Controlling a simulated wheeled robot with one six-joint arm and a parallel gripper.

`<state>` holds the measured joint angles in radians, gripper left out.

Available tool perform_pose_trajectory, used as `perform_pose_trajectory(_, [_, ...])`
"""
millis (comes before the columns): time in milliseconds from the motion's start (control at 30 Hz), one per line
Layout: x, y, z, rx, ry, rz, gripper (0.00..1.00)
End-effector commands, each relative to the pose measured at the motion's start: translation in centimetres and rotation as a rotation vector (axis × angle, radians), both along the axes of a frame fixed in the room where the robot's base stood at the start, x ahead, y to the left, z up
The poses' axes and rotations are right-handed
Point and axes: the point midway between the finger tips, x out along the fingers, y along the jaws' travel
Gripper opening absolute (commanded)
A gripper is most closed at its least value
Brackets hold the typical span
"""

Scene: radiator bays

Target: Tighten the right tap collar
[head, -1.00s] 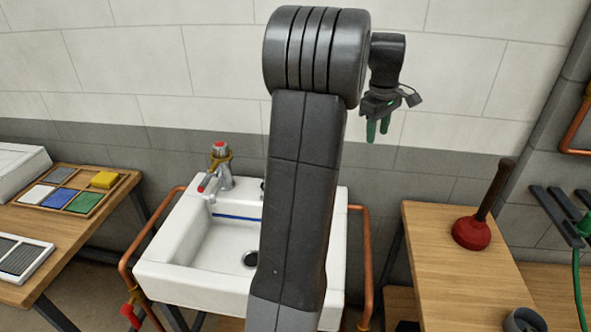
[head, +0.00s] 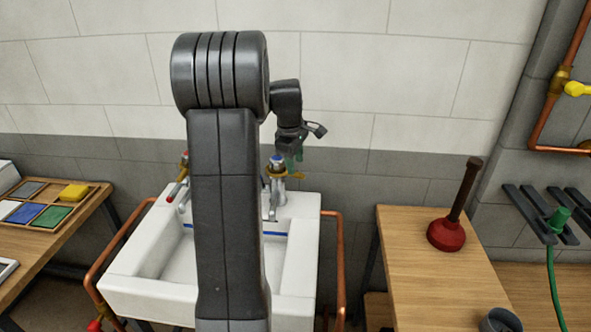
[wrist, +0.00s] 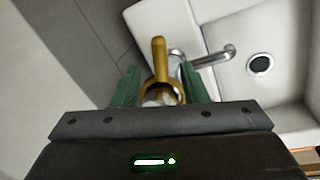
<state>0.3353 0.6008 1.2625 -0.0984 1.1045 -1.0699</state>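The right tap (head: 276,187) stands on the sink's back ledge, with a blue cap and a brass collar (head: 283,173) whose lever points right. In the wrist view, the collar (wrist: 158,60) and the chrome tap spout (wrist: 212,57) lie ahead of my gripper. My gripper (head: 295,160) points down at the right tap, close to it. Its green fingers (wrist: 160,88) are apart, one on each side of the collar, with a gap at the left finger. Contact at the right finger cannot be told.
The white sink (head: 135,283) has copper pipes (head: 333,262) at both sides. A wooden bench (head: 430,275) on the right holds a red plunger (head: 446,234) and a dark cup (head: 500,320). A left table holds a tray of sponges (head: 55,222).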

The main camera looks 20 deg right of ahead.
Motion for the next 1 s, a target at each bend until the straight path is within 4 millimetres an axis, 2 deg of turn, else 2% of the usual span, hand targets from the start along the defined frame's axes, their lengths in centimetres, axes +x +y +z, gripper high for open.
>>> perform_pose_trajectory(100, [0.2, -0.3, -1.9, 0.001, 0.002, -0.001, 0.4])
perform_pose_trajectory(200, [0.3, -0.4, -2.8, 0.0, 0.001, -0.001, 0.4])
perform_pose_trajectory(600, [0.5, -0.5, -3.6, 0.0, 0.0, -0.001, 0.4])
perform_pose_trajectory(667, [0.5, -0.5, -3.6, -0.001, -0.001, -0.001, 0.3])
perform_pose_trajectory(800, [0.5, -0.5, -3.6, -0.001, -0.001, -0.001, 0.02])
perform_pose_trajectory(1000, [0.5, -0.5, -3.6, -0.001, -0.001, -0.001, 0.0])
